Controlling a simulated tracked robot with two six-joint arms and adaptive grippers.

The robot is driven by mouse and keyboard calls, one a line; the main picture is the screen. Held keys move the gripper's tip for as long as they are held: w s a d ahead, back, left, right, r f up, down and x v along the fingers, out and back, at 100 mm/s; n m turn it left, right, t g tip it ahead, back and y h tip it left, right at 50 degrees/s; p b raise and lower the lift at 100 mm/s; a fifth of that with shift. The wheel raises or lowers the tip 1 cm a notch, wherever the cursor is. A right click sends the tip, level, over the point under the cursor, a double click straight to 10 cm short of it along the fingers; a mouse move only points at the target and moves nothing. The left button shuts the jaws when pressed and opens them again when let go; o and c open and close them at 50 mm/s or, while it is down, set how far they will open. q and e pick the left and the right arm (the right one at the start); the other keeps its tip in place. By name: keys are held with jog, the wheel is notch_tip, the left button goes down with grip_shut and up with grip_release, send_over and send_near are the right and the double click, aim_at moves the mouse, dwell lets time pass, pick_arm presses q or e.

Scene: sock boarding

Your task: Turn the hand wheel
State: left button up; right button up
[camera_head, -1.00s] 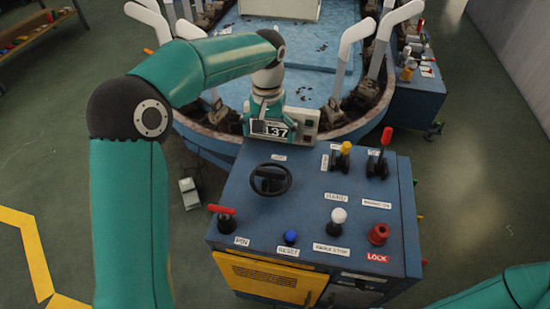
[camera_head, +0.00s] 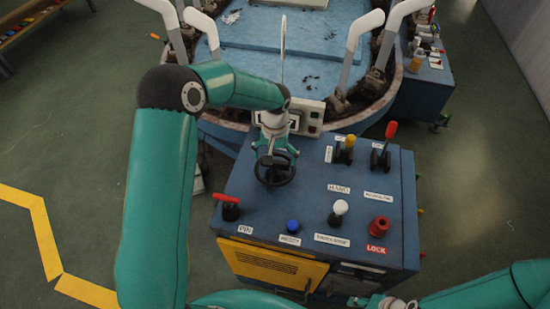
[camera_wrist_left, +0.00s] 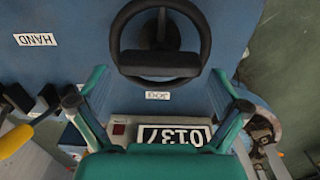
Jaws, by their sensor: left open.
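The dark hand wheel (camera_head: 277,183) sits on top of the blue control console (camera_head: 300,205), near its left side. My left gripper (camera_head: 274,160) is over the wheel in the head view and partly covers it. In the left wrist view the wheel (camera_wrist_left: 160,66) shows its rim and a wide bar, beyond my open left fingers (camera_wrist_left: 160,106). The fingers are spread and nothing is between them; I cannot tell whether they touch the wheel. My right gripper (camera_head: 372,301) is at the bottom edge, partly cut off, and its jaws are unclear.
A counter box (camera_wrist_left: 172,134) reading 0137 stands behind the wheel. A red-handled PIN lever (camera_head: 226,202), blue button (camera_head: 293,226), white-knobbed lever (camera_head: 339,210), red LOCK knob (camera_head: 379,225), yellow lever (camera_head: 348,146) and red lever (camera_head: 388,139) surround it.

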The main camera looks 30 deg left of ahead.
pick_arm(q)
jog(key=shift+f, duration=1.05)
jog(key=c, duration=0.8)
